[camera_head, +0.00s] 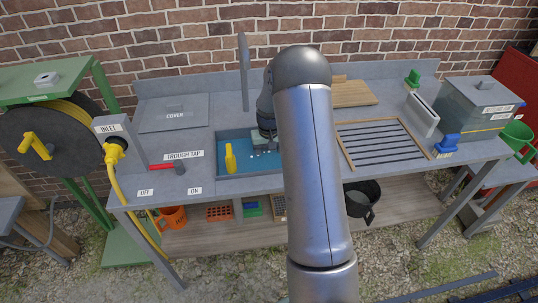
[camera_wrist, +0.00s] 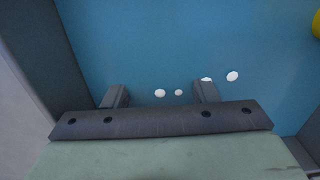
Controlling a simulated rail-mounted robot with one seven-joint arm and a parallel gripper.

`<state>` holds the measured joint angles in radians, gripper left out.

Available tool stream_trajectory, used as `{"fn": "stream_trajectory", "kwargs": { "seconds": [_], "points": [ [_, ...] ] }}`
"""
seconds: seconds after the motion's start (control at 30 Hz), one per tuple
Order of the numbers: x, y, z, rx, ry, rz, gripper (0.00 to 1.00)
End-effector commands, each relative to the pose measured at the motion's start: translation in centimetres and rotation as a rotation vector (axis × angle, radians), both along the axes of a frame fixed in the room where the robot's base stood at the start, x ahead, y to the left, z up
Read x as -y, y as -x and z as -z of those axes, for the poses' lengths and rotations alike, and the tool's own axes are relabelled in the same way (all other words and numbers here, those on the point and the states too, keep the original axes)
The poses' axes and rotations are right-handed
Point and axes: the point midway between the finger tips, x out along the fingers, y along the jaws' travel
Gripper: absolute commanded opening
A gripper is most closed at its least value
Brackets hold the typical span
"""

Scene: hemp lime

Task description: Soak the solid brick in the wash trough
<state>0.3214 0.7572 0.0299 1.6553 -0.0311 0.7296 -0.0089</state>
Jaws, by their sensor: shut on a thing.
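The wash trough (camera_head: 222,138) is sunk in the bench and holds blue water (camera_head: 246,160), which fills most of the wrist view (camera_wrist: 160,45). My gripper (camera_head: 266,143) reaches down into the trough, partly hidden by my arm. In the wrist view its two fingers (camera_wrist: 161,94) stand apart and their tips end at the water. White bubbles lie on the surface beside them. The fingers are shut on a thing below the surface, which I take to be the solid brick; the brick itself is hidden.
A yellow handle-like piece (camera_head: 230,157) stands in the trough's left part. Left are the red-handled trough tap (camera_head: 168,168) and the cover (camera_head: 174,113). Right of my arm are a slatted rack (camera_head: 382,143), a blue brush (camera_head: 446,146) and a clear lidded tank (camera_head: 476,108).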

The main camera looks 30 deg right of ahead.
Motion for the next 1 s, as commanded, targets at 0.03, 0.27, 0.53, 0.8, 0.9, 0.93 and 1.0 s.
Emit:
{"fn": "stream_trajectory", "kwargs": {
  "seconds": [0.03,0.27,0.53,0.8,0.9,0.93,1.0],
  "points": [
    [0.02,-0.06,-0.1,0.002,0.001,0.0,0.22],
    [0.02,-0.06,-0.04,0.002,0.001,0.0,0.22],
    [0.02,-0.06,0.11,0.002,0.001,0.0,0.67],
    [-0.01,0.03,0.26,-0.001,0.0,0.0,0.84],
    [0.01,0.03,0.25,-0.001,0.0,0.0,1.0],
    [0.03,0.04,0.25,-0.001,0.0,0.0,1.0],
    [0.08,0.04,0.24,-0.001,0.001,0.001,1.0]
  ]
}}
